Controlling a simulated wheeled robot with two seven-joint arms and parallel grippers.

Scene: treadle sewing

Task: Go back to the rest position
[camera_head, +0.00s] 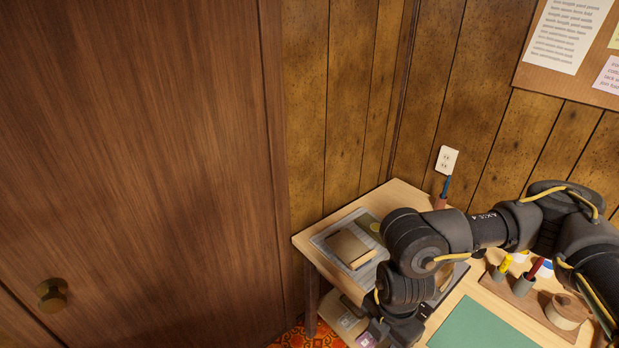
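My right arm (490,230) reaches in from the right edge and bends down at its elbow above the tables. Its lower links run out through the bottom edge, and I see no fingers of the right gripper. My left arm and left gripper are out of view.
A small wooden table (306,238) by the wall holds a grey mat with a tan box (350,248). A brown door with a knob (52,295) fills the left.

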